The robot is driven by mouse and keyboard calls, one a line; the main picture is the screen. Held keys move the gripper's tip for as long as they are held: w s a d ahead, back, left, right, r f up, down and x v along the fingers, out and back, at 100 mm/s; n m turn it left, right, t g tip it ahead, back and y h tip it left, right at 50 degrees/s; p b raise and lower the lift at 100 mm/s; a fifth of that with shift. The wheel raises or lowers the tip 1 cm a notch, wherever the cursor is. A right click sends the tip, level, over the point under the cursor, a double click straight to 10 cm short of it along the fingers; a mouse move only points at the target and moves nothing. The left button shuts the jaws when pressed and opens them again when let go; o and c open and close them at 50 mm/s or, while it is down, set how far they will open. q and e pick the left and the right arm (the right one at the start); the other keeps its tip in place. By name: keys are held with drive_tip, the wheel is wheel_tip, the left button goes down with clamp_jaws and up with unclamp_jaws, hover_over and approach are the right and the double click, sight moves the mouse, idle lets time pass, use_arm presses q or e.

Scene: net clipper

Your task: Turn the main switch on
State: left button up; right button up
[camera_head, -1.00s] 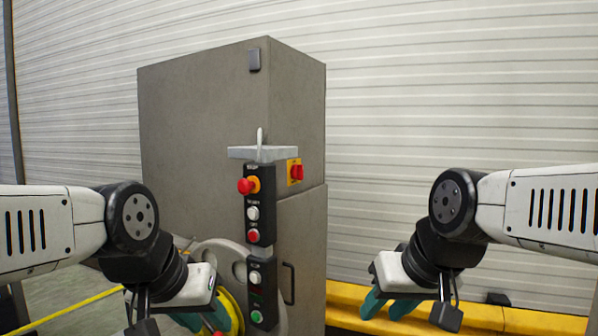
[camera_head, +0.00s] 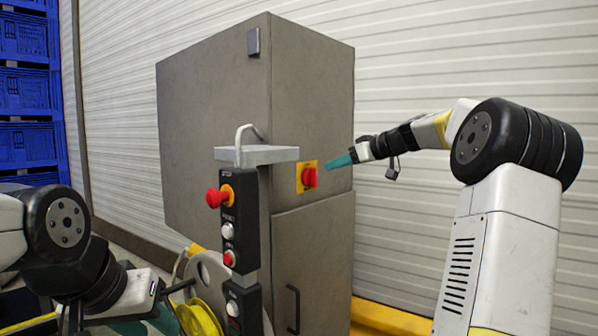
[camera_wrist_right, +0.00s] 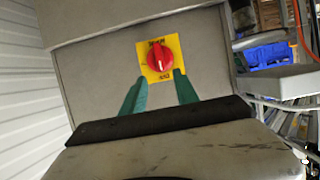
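The main switch is a red rotary knob (camera_head: 310,178) on a yellow plate (camera_head: 300,184), on the right side face of the grey cabinet (camera_head: 215,130). In the right wrist view the knob (camera_wrist_right: 159,57) stands close to upright on its yellow plate, ahead of my fingers. My right gripper (camera_head: 330,164) is just right of the knob in the head view. Its teal fingers are spread apart (camera_wrist_right: 158,88) and empty, with the knob beyond their tips. My left gripper (camera_head: 150,325) is low at the left; its teal fingers are partly cut off by the frame edge.
A control post (camera_head: 238,215) with a red emergency button (camera_head: 219,196) and several push buttons stands in front of the cabinet. A grey bracket (camera_head: 257,155) tops it. Yellow reel (camera_head: 198,318) sits low near my left gripper. Blue crates (camera_head: 28,90) stand at far left.

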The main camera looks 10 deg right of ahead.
sight(317, 172)
drive_tip(key=x, duration=0.7)
drive_tip(key=shift+w+a+f, duration=0.15)
clamp_jaws()
